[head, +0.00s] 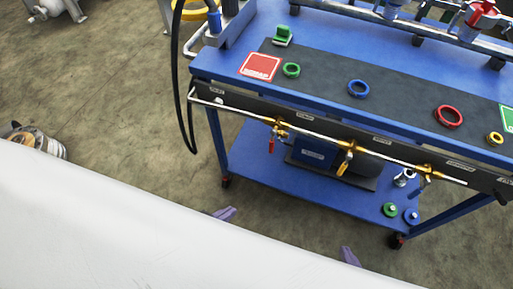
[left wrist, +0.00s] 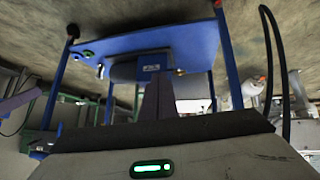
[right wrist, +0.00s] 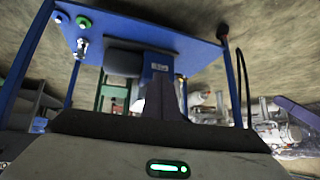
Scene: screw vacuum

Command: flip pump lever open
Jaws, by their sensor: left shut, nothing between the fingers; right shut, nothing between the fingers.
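A dark blue pump-like box (head: 312,153) sits on the lower shelf. My left gripper (head: 223,213) is shut and empty, in front of the cart's lower left. My right gripper (head: 348,256) is shut and empty, lower and further right. Both are apart from the levers. Their purple fingers also show in the left wrist view (left wrist: 157,98) and right wrist view (right wrist: 160,98).
The cart top (head: 240,52) carries green, blue, red and yellow rings on a dark mat. A black hose (head: 180,100) hangs at its left. Green and blue fittings (head: 390,209) lie on the lower shelf (head: 262,168). A white surface (head: 120,235) fills the lower left.

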